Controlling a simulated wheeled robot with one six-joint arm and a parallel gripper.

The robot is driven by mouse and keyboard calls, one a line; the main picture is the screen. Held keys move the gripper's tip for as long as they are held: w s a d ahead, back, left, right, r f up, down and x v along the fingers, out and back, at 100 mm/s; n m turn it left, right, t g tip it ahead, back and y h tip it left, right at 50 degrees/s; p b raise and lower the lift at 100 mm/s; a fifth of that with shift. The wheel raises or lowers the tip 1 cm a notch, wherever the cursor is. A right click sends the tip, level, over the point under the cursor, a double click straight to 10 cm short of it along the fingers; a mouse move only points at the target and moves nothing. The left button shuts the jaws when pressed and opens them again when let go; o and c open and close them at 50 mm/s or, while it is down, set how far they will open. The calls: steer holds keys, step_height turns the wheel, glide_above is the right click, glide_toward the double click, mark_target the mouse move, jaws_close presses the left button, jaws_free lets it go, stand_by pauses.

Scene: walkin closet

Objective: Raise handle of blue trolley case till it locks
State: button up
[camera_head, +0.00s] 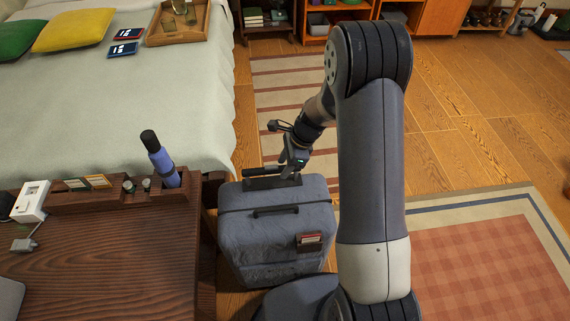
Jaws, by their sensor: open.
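The blue trolley case (278,241) stands upright on the floor between the bed and my arm. Its dark pull handle (260,171) is a short bar at the back edge of the top, close above a dark recess. My gripper (287,172) is open and points down at the right end of the pull handle. The fingers partly cover that end. I cannot tell whether they touch the bar or straddle it.
A dark wooden desk (110,262) with a blue bottle (160,160) stands close to the case's left. The bed (130,95) is behind the desk. A striped rug (285,85) lies behind the case. Wooden floor (480,90) is open at the right, beyond a checked rug (480,265).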

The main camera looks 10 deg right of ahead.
steer(key=shift+c, duration=0.3)
jaws_close()
stand_by(0.3)
